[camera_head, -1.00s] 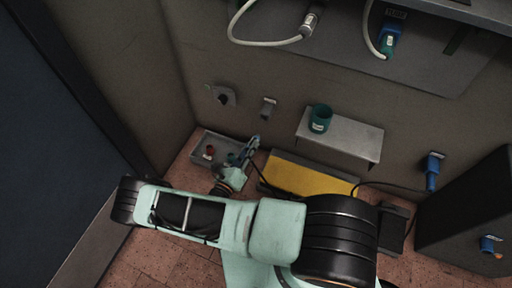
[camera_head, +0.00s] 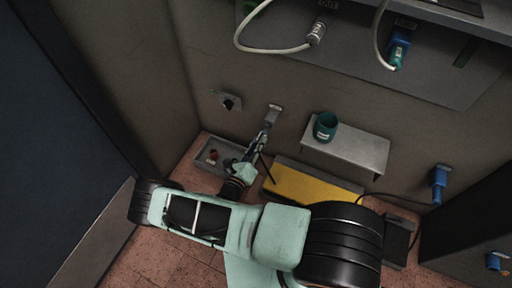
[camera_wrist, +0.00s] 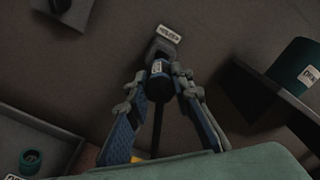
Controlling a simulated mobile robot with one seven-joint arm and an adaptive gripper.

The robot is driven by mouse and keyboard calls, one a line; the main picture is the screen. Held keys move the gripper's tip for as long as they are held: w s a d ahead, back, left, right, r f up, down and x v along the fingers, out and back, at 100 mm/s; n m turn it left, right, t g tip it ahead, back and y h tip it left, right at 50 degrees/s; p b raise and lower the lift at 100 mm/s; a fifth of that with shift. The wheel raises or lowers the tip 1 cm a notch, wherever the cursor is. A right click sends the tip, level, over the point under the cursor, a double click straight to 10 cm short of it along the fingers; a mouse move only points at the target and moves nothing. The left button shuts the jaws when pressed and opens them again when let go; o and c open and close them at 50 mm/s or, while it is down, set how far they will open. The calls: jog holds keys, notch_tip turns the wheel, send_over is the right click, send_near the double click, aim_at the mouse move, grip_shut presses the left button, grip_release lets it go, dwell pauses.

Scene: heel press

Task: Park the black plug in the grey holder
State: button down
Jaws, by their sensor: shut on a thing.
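The grey holder (camera_head: 274,113) is fixed to the wall, with a label plate above it. In the wrist view the holder (camera_wrist: 161,49) is straight ahead of the fingers. My gripper (camera_head: 264,141) is just below the holder. In the wrist view my gripper (camera_wrist: 160,80) is shut on the black plug (camera_wrist: 158,88), which has a pale label on its upper end. A black cable hangs from the plug. The plug's upper end meets the holder's lower edge in this view; I cannot tell whether it is inside or only in front.
A shelf (camera_head: 352,150) with a green cup (camera_head: 325,127) stands right of the holder. A grey tray (camera_head: 207,163) with small items is below left. A yellow panel (camera_head: 310,183) lies under the shelf. A wall socket (camera_head: 228,101) is left of the holder.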

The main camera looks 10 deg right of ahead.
jog(key=shift+x, duration=1.5)
jog(key=shift+w+d+b, duration=0.4)
jog(key=shift+w+b, duration=0.15)
jog(key=shift+b, duration=0.05)
dwell(0.8)
jog(key=c, duration=1.6)
grip_release()
jog(key=v, duration=1.2)
jog(key=shift+r, duration=0.1)
